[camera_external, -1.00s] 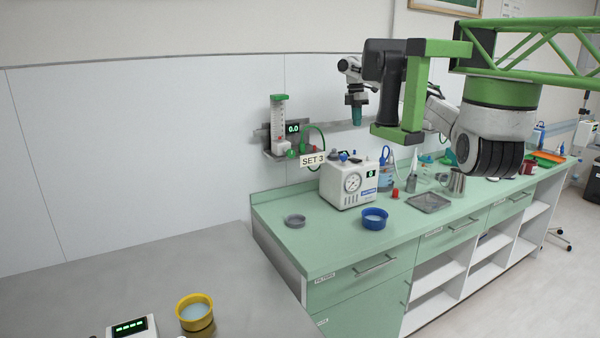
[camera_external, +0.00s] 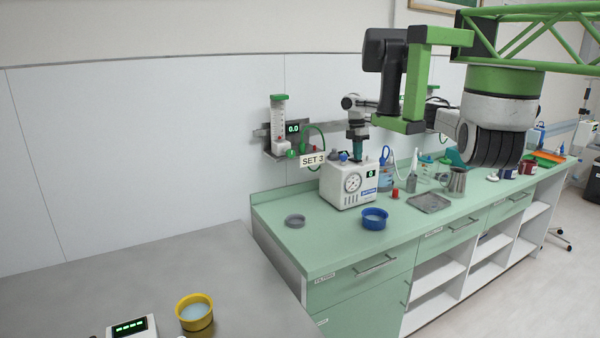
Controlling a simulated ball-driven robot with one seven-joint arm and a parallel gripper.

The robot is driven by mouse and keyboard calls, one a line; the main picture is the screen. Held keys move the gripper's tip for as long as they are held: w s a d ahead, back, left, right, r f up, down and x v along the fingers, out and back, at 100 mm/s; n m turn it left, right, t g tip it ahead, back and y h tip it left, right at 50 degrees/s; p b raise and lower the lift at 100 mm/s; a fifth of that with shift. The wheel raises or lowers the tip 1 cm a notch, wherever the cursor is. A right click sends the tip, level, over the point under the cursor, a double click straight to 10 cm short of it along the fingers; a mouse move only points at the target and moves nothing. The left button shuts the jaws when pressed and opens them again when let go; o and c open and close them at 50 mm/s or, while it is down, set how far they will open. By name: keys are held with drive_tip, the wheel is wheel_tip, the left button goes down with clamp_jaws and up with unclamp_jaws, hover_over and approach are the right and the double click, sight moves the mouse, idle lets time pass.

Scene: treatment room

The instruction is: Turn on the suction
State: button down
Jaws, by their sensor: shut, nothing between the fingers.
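The white suction unit (camera_external: 336,190) stands on the green counter. It has a round gauge (camera_external: 352,182) on its front, a small dark display with a green figure (camera_external: 371,174) and a blue label (camera_external: 369,191). A blue knob (camera_external: 343,156) and a grey part (camera_external: 333,155) sit on its top. I cannot tell whether the fingertips touch the unit. The gripper covers part of the unit's top behind it.
A wall flowmeter (camera_external: 279,120) with a 0.0 display and a "SET 3" sign (camera_external: 312,160) is left of my gripper. A blue bowl (camera_external: 374,218), grey ring (camera_external: 295,221), red cap (camera_external: 395,194), metal tray (camera_external: 429,203) and jug (camera_external: 457,182) stand around the unit.

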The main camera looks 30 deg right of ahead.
idle(0.3)
drive_tip(key=shift+s+f, duration=0.1)
drive_tip(key=shift+f, duration=0.25)
drive_tip(key=shift+r, duration=0.1)
drive_tip(key=shift+w+r, duration=0.25)
drive_tip(key=shift+w, duration=0.55)
drive_tip(key=shift+r+p, duration=0.1)
drive_tip(key=shift+p, duration=0.3)
